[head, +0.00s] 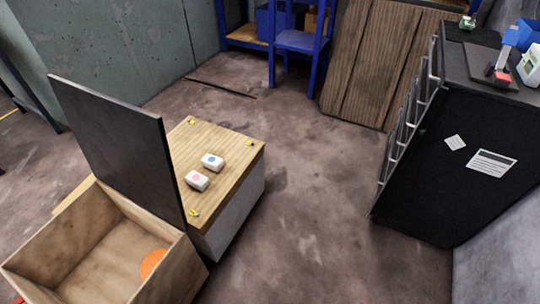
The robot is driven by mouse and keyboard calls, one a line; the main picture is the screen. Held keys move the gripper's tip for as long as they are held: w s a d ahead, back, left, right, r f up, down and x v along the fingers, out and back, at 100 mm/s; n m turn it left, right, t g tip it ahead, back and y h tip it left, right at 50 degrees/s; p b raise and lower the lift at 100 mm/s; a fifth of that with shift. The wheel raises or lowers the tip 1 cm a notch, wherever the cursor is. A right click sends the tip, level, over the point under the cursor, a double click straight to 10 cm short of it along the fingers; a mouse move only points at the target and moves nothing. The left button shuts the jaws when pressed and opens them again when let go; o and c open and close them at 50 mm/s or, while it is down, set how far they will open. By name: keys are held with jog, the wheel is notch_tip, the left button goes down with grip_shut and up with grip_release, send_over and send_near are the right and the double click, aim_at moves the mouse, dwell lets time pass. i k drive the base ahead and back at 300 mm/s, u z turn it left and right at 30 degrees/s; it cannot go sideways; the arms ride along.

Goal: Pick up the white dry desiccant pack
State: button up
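Two small white packs lie apart on the wooden top (231,150) of a low light-sided box. The white pack with a blue spot (212,161) lies farther back and to the right. The white pack with a pinkish-red spot (197,180) lies nearer and to the left. Any writing on the packs is too small to read. My gripper is not in view.
An open wooden crate (70,235) with a raised dark lid (118,140) stands left of the packs, an orange round thing (152,262) inside. A black cabinet (440,180) with small items on top stands right. Open floor (310,210) lies between.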

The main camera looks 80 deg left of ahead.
aim_at(216, 164)
jog(key=i, duration=0.4)
jog(key=u, duration=1.7)
jog(key=i, duration=1.85)
jog(key=u, duration=2.45)
jog(key=i, duration=0.5)
jog(key=z, duration=0.05)
